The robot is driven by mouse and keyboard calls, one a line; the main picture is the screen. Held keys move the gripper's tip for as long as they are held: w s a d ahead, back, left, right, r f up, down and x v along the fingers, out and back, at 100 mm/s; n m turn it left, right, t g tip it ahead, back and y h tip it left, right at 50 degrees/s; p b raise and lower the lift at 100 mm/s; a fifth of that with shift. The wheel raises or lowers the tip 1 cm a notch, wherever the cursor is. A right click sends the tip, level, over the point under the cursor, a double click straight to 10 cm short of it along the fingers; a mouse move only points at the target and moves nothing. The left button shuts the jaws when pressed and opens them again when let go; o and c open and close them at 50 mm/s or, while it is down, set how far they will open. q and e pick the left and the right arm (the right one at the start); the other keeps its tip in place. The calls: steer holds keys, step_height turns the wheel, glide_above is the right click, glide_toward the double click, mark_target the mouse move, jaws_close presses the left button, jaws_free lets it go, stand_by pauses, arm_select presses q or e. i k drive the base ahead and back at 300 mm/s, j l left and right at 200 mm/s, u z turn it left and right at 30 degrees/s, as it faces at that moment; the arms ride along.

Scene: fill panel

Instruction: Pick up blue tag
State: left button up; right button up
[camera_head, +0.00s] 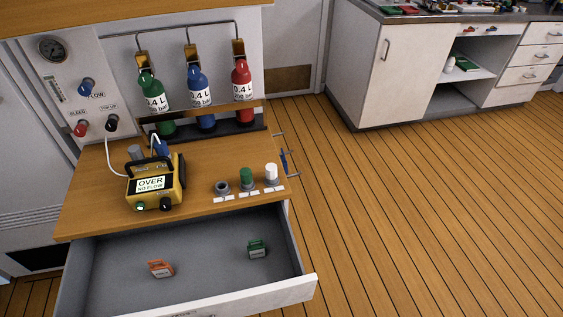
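A small blue piece (284,161) hangs at the right side of the bench, among thin metal pegs; it is too small for me to tell whether it is the blue tag. In the open drawer (210,277) lie an orange tag (160,269) at the left and a green tag (257,249) at the right. No blue tag shows in the drawer. Neither of my grippers is in view.
On the wooden bench top (95,205) stand a yellow meter (155,187) and several small fittings. The floor to the right is clear up to a white cabinet (380,75).

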mark_target(284, 164)
steer(key=i+l+u, duration=0.1)
steer(key=l+u, duration=0.3)
steer(key=l, duration=0.2)
steer(key=l+u, duration=0.4)
steer(key=l, duration=0.2)
steer(key=l+u, duration=0.45)
steer(key=l, duration=0.2)
